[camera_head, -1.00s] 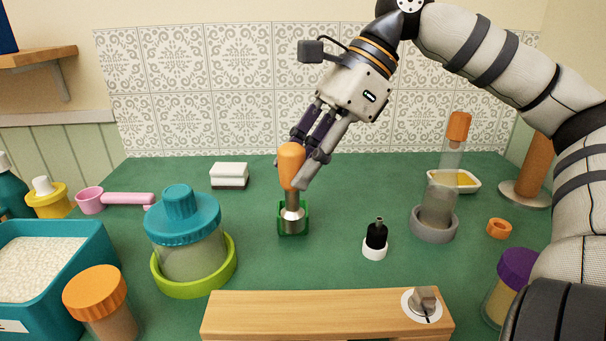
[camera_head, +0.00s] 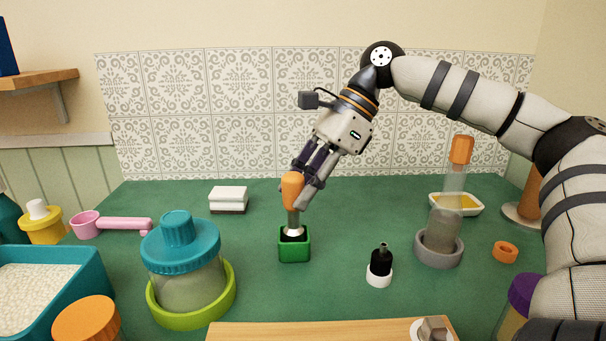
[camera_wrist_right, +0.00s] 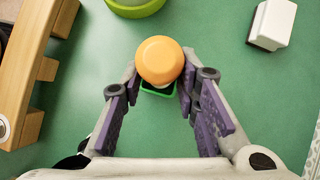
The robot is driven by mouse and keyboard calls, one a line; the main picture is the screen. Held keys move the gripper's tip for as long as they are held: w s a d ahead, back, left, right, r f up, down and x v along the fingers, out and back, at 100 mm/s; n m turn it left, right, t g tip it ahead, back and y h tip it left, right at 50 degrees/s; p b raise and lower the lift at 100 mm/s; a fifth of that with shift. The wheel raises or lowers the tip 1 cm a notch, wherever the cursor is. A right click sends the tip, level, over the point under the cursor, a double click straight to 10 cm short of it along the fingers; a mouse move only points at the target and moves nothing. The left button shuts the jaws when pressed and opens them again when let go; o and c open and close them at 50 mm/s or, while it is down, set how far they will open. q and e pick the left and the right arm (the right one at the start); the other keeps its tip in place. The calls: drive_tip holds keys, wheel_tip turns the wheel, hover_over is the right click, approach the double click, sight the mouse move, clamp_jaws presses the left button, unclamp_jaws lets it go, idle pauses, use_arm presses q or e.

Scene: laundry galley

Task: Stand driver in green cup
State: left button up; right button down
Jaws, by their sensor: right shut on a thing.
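The driver, with an orange handle (camera_head: 292,189) and a metal shaft, stands about upright, its lower end going into the mouth of the green cup (camera_head: 294,247). The cup hides its tip, so I cannot tell if it touches the bottom. My right gripper (camera_head: 301,191) is shut on the driver's handle, coming from the upper right. In the right wrist view, the handle's round orange end (camera_wrist_right: 159,60) sits between the fingertips (camera_wrist_right: 160,82). Part of the green cup's rim (camera_wrist_right: 157,91) shows beneath it. My left gripper is in neither view.
A teal-lidded jar (camera_head: 180,246) in a lime ring stands left of the cup. A black-and-white bottle (camera_head: 380,266) and a clear tube in a grey base (camera_head: 438,247) stand to the right. A wooden block (camera_head: 330,331) lies in front; a white-and-brown block (camera_head: 228,199) lies behind left.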

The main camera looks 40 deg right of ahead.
drive_tip(key=shift+f, duration=0.75)
idle(0.3)
drive_tip(key=c, duration=1.2)
unclamp_jaws()
drive_tip(key=shift+o, duration=0.5)
drive_tip(key=o, duration=0.5)
drive_tip(key=shift+r, duration=0.1)
